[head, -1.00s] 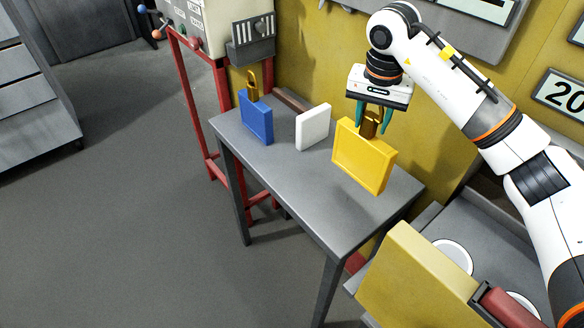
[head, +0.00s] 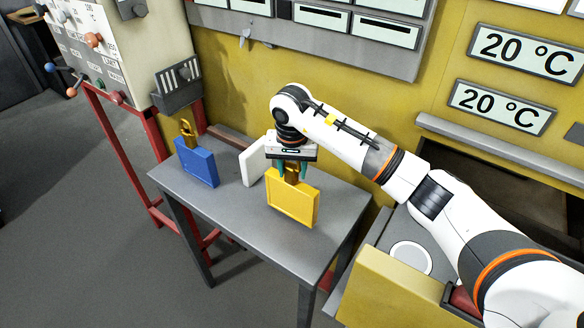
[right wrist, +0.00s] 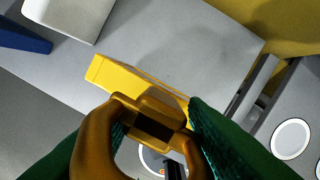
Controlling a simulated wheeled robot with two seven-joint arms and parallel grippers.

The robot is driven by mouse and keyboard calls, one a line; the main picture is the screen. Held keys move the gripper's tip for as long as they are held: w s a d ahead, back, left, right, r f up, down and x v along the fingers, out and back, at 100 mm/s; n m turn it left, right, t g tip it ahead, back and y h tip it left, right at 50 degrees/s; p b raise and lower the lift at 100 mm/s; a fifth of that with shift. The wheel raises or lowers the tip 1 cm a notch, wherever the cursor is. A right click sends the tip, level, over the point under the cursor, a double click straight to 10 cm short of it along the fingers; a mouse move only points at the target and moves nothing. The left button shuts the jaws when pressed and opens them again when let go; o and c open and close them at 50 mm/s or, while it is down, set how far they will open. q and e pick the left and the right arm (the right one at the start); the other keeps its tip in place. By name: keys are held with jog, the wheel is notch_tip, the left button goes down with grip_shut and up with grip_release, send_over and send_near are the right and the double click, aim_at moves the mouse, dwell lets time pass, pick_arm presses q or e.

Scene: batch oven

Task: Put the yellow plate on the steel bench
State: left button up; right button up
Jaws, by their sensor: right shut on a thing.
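My right gripper (head: 290,172) is shut on the brass handle at the top of the yellow plate (head: 291,204). The plate hangs upright below the fingers, over the front right part of the steel bench (head: 255,235). In the head view I cannot tell whether its lower edge touches the bench top. In the right wrist view the green fingertips (right wrist: 155,130) close around the handle, and the yellow plate (right wrist: 140,82) shows beyond it over the grey bench top (right wrist: 190,45). My left gripper is not in view.
A blue plate (head: 196,164) with a brass handle and a white plate (head: 250,163) stand on the bench, left of the yellow one. A red-framed control cabinet (head: 100,40) is at the left. The yellow oven door (head: 385,292) and a white disc (head: 411,258) are at the right.

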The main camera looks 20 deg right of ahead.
jog(key=shift+f, duration=0.55)
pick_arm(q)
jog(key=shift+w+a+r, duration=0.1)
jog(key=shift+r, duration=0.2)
pick_arm(e)
jog(key=shift+d, duration=0.1)
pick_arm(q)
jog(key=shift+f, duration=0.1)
pick_arm(e)
jog(key=shift+f, duration=0.2)
jog(key=o, duration=1.2)
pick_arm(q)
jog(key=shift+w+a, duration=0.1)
pick_arm(e)
jog(key=shift+s, duration=0.1)
jog(key=shift+r, duration=0.1)
